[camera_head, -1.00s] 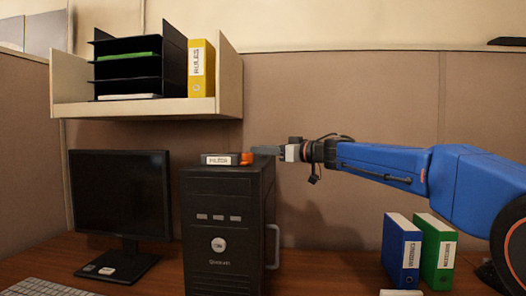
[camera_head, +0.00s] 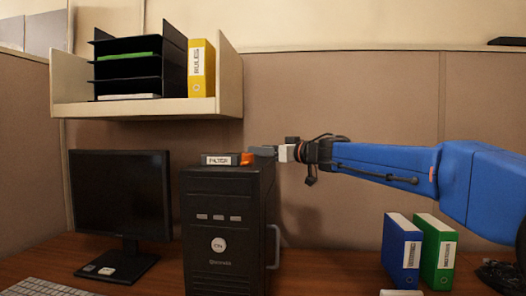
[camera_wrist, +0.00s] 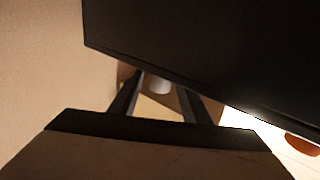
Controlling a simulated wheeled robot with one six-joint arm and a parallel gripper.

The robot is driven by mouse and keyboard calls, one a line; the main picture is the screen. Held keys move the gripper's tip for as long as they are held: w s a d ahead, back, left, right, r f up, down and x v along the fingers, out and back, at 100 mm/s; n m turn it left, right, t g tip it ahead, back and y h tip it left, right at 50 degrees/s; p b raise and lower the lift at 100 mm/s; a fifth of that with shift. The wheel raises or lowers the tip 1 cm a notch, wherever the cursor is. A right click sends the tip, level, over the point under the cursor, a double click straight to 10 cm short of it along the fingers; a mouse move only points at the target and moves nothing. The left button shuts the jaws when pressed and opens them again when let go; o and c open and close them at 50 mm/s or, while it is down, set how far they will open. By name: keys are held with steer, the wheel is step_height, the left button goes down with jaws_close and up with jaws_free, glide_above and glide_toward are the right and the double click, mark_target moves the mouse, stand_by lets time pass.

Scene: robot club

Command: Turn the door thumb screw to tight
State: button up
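The black computer tower (camera_head: 228,228) stands on the desk with a handle on its right side. My gripper (camera_head: 262,151) is level with the tower's top right corner, coming from the right. In the wrist view its two dark fingers (camera_wrist: 161,84) are apart. A small pale grey cylinder (camera_wrist: 160,86), likely the thumb screw, shows between and beyond the fingertips, with gaps on both sides. I cannot tell whether the tips reach around it. The screw cannot be made out in the head view. A dark panel (camera_wrist: 220,50) fills the upper right of the wrist view.
A box labelled FILTER (camera_head: 217,160) with an orange part (camera_head: 247,159) lies on the tower near my fingers. A monitor (camera_head: 120,195) stands left. A blue binder (camera_head: 400,255) and a green binder (camera_head: 436,252) stand below my arm. A shelf (camera_head: 150,108) hangs above.

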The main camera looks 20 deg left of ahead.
steer(key=v, duration=1.7)
steer(key=shift+d, duration=0.2)
steer(key=shift+s, duration=0.1)
